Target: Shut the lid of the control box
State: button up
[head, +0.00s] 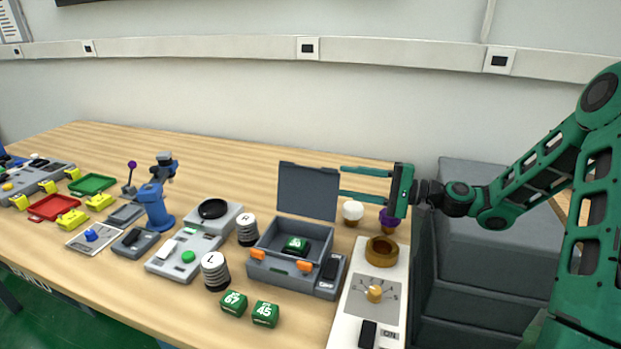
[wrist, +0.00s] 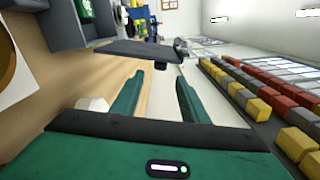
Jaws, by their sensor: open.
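The grey control box (head: 262,265) stands on the table with its lid (head: 307,191) open and upright at the back. A green block marked 35 (head: 295,244) sits inside, and two orange latches (head: 305,266) are on its front. My gripper (head: 343,182) is open and empty, its fingers pointing left, just right of the lid's right edge. In the wrist view, the lid (wrist: 140,50) lies just beyond the fingertips of my gripper (wrist: 159,82). I cannot tell whether they touch it.
A white dial panel (head: 374,298) with a brass ring (head: 382,251) stands right of the box. White (head: 352,211) and purple (head: 389,220) knobs are below my gripper. Green blocks (head: 265,314) and a striped cylinder (head: 214,272) stand in front and left. A wall is behind.

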aim_at(311, 177)
jog(key=x, duration=1)
jog(key=shift+a, duration=0.25)
grip_shut()
jog(key=shift+d, duration=0.35)
jog(key=shift+a, duration=0.25)
jog(key=shift+s+a+r, duration=0.1)
jog(key=shift+s+a, duration=0.1)
